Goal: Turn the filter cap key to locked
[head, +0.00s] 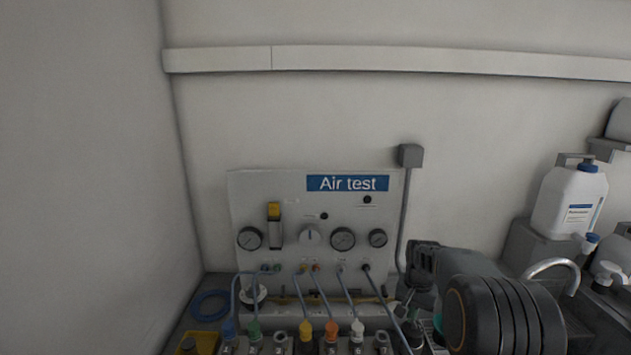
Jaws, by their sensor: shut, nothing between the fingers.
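No filter cap key can be made out for certain at this size. The Air test panel (290,190) stands against the wall and carries a pale round knob (310,236) among its gauges. A white round fitting (252,294) sits below the panel's left side, partly behind a blue hose; I cannot tell whether it is the filter cap. My gripper (408,306) is small and partly hidden under my dark wrist, near the panel's lower right corner. It looks shut and empty, apart from the knob and the white fitting.
Several hoses run from the panel down to numbered coloured connectors (305,330) along the front. A coiled blue hose (209,306) and a yellow item (197,343) lie at left. A white jug (569,202) stands at right. A grey conduit (404,215) runs beside the panel.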

